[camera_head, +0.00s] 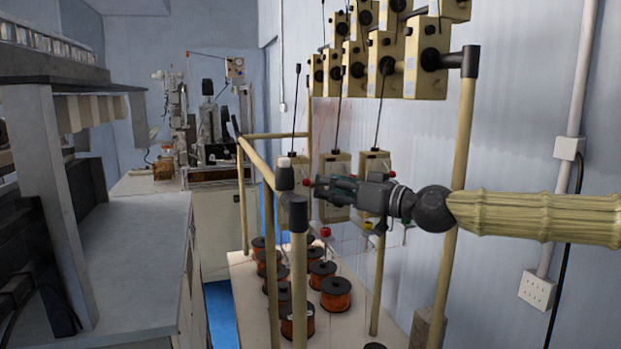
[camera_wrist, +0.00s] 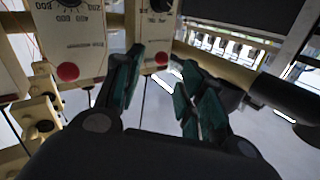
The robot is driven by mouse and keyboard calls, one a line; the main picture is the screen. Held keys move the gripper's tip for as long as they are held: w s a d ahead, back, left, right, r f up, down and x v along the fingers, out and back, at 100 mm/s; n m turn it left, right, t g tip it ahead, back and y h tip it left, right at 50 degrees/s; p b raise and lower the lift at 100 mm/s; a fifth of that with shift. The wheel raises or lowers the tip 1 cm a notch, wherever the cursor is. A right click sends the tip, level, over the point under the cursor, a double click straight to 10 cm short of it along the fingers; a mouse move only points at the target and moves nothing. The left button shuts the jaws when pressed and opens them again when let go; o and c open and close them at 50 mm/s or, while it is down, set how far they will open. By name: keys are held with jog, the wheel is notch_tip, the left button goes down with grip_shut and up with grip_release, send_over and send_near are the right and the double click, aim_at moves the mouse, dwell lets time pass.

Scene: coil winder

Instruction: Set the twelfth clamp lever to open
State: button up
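My gripper (camera_head: 322,190) reaches in from the right in the head view, in front of the beige tension boxes (camera_head: 373,165) on the frame. In the wrist view its two dark green fingers are apart, and nothing shows between them (camera_wrist: 160,68). A box with a dial and a red knob (camera_wrist: 68,72) lies left of the fingers. Another red knob (camera_wrist: 161,58) shows just beyond the gap between the fingertips. I cannot tell which part is the twelfth clamp lever or how it is set. My gripper hides part of the lower boxes in the head view.
Yellow frame posts (camera_head: 300,270) stand close to my gripper. Orange wire spools (camera_head: 335,293) stand on the pale base below. More boxes (camera_head: 426,58) hang above the arm. A grey bench (camera_head: 140,235) is at left, with blue floor between.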

aim_at(310, 183)
jog(key=p+x, duration=0.1)
jog(key=x, duration=0.3)
jog(key=shift+w+a+r+p, duration=0.1)
jog(key=shift+w+a+p, duration=0.05)
jog(key=shift+a+p, duration=0.15)
jog(key=shift+w+a, duration=0.4)
grip_shut()
